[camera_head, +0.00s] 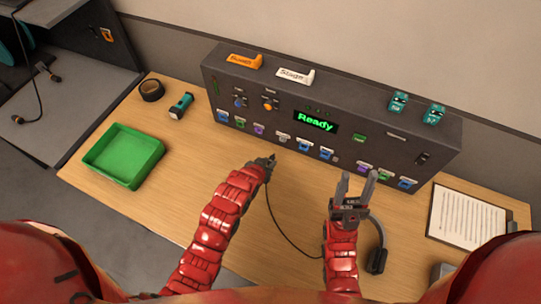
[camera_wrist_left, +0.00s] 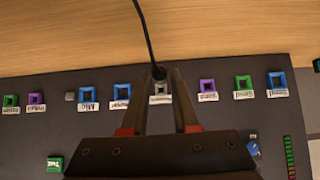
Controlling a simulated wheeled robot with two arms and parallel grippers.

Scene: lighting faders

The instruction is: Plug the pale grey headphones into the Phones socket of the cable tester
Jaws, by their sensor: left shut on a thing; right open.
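The cable tester (camera_head: 330,115) is a long dark box at the back of the table, with a lit "Ready" display and a row of coloured sockets. My left gripper (camera_head: 269,162) is shut on the plug (camera_wrist_left: 159,73) of a thin dark cable. In the left wrist view the plug is in front of a grey socket (camera_wrist_left: 160,88) between a purple and a blue one. Its label is too blurred to read, and I cannot tell whether the plug touches it. The headphones (camera_head: 378,258) lie partly hidden behind my right arm. My right gripper (camera_head: 355,182) is open and empty.
A green tray (camera_head: 122,158), tape roll (camera_head: 151,90) and teal torch (camera_head: 181,106) are at the left. A clipboard (camera_head: 466,216) is at the right. Orange and white tags and two teal items stand on the tester.

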